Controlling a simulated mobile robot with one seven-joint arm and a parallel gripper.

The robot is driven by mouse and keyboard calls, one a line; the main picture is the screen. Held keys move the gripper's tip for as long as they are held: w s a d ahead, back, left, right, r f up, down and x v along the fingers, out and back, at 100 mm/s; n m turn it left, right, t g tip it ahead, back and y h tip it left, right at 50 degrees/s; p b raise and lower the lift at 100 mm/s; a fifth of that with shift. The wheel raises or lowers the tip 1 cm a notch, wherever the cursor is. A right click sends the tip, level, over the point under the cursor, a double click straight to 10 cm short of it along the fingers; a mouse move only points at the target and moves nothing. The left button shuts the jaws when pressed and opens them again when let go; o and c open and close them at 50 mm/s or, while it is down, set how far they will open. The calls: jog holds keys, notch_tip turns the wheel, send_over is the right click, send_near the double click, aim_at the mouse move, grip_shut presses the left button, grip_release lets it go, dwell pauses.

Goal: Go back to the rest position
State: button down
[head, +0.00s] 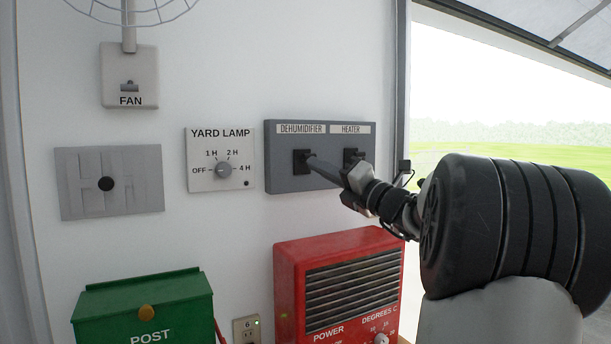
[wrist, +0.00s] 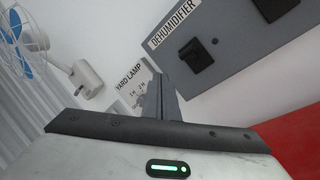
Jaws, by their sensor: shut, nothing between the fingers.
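My gripper (head: 313,163) is shut and empty. In the head view its tip lies just right of the dehumidifier switch (head: 300,160) on the grey switch panel (head: 283,182). I cannot tell from that view whether it touches the switch. In the wrist view my shut fingers (wrist: 167,98) point up the picture, and the dehumidifier switch (wrist: 191,53) shows apart from them, up and to the right. The heater switch (head: 351,155) is partly hidden behind my gripper.
A yard lamp dial (head: 223,170) is left of the panel. A red heater (head: 340,250) stands below, with a green post box (head: 150,305) at lower left. A fan (wrist: 22,48) is on the wall. An open doorway (head: 480,90) is at right.

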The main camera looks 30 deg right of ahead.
jog(key=shift+s+d+r, duration=0.15)
jog(key=shift+s+r, duration=0.05)
jog(key=shift+s, duration=0.25)
jog(key=shift+s+d+r, duration=0.1)
jog(key=shift+s+r, duration=0.1)
jog(key=shift+s, duration=0.2)
